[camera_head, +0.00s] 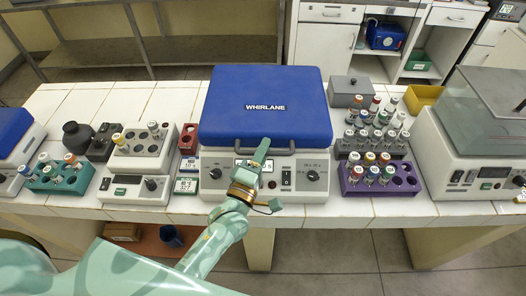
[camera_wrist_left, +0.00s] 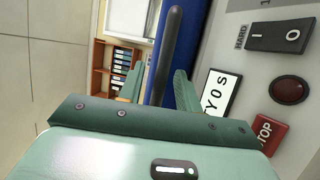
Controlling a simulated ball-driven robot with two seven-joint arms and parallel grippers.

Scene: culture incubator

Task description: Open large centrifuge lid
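The large centrifuge (camera_head: 209,160) stands in the middle of the bench, with a light body and a blue lid (camera_head: 265,92) marked WHIRLANE. The lid is down. A dark bar handle (camera_head: 288,149) runs along its front edge, partly hidden by my gripper. My left gripper (camera_head: 262,149) is at the front of the lid, over the handle. In the left wrist view, the handle (camera_wrist_left: 172,45) runs in between the two green fingers of my gripper (camera_wrist_left: 158,88), which stand apart with gaps beside the bar. The blue lid also shows there (camera_wrist_left: 187,60). My right gripper is not in view.
Left of the centrifuge stand a small heater block (camera_head: 138,188) with vials and a teal rack (camera_head: 60,177). To its right are a purple vial rack (camera_head: 402,183), a grey box (camera_head: 348,90) and another device (camera_head: 470,150) with a clear cover. The front bench edge is close.

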